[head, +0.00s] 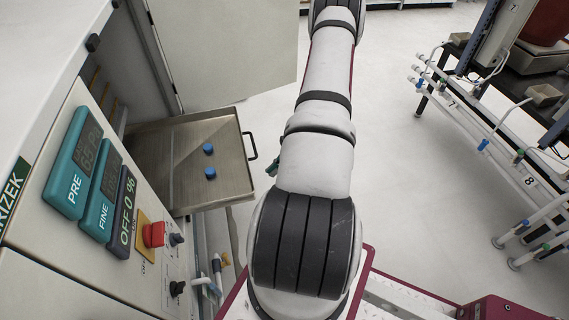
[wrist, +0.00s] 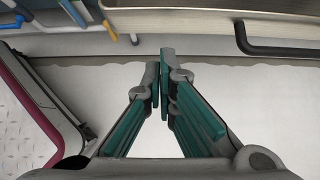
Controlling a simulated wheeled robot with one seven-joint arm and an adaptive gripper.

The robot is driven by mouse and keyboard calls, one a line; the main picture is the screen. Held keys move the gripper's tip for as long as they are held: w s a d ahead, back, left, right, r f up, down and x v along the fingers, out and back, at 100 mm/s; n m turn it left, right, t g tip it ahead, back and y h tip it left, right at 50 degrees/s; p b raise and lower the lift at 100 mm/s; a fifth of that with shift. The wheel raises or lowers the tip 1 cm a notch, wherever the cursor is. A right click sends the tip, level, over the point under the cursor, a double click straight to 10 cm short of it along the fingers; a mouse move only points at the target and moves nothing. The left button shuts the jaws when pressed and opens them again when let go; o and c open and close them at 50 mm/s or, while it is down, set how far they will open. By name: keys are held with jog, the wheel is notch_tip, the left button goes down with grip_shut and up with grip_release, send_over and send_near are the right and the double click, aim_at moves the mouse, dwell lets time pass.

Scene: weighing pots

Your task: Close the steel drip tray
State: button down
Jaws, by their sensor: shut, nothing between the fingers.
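The steel drip tray (head: 160,172) sticks out from the open side of the white machine in the head view. Two blue caps (head: 209,149) lie in it. Its black handle (head: 253,146) is on the right-hand front edge. In the wrist view the tray's front wall (wrist: 190,22) runs along the top, with the black handle (wrist: 285,50) at upper right. My gripper (wrist: 160,72) is shut and empty, apart from the tray and handle. In the head view only a teal bit of it shows beside my arm, right of the handle; my arm hides the rest.
The machine's panel has teal displays (head: 93,185) and a red button (head: 154,234). An open door (head: 225,50) stands behind the tray. Tubes and blue fittings (head: 217,265) hang below it. A rack with pipes (head: 500,140) stands at right. Pale floor (head: 400,180) lies between.

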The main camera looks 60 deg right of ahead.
jog(key=shift+w+a+b, duration=0.3)
jog(key=shift+w+a, duration=1.05)
jog(key=shift+w, duration=0.25)
jog(key=shift+a, duration=0.1)
jog(key=b, duration=0.6)
send_over(167, 202)
jog(key=s+d, duration=0.1)
jog(key=s, duration=0.1)
jog(key=shift+w+d+f, duration=0.15)
jog(key=shift+w+a+b, duration=0.4)
jog(key=shift+w+a, duration=0.25)
jog(key=shift+w, duration=0.15)
